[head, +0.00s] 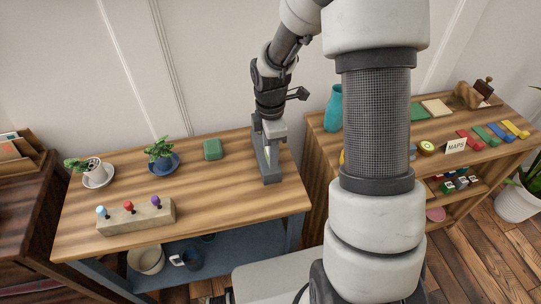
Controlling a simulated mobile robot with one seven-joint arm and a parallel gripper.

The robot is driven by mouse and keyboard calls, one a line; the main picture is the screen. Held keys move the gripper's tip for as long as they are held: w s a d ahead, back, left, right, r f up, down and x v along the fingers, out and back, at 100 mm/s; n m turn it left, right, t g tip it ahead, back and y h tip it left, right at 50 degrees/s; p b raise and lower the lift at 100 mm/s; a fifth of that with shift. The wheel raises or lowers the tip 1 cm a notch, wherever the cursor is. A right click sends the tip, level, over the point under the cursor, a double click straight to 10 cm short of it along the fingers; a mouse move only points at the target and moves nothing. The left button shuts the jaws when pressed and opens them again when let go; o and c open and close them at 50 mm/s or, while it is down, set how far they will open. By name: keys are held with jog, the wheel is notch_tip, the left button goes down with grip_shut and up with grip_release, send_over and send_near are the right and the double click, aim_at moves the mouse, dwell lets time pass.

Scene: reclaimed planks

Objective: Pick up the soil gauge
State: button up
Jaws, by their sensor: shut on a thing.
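My gripper (268,172) is low over the right end of the wooden plant table, its fingers pointing down. It is shut on a small pale thing (267,149), mostly hidden between the fingers. I cannot tell whether this is the soil gauge, or whether it touches the table. To the left, a wooden block (140,219) holds upright dark pegs with a light blue head (101,211), a red head (128,206) and a purple head (156,201). None of them is clearly marked as the soil gauge.
The table's middle is clear. A shelf unit (316,130) with a turquoise vase (333,108) stands at right; my arm hides part of it.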

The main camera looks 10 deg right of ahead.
notch_tip(320, 180, up, 10)
jog(key=shift+r+p, duration=0.1)
jog(key=shift+p, duration=1.05)
jog(key=shift+r+p, duration=2.45)
jog(key=shift+r, duration=0.5)
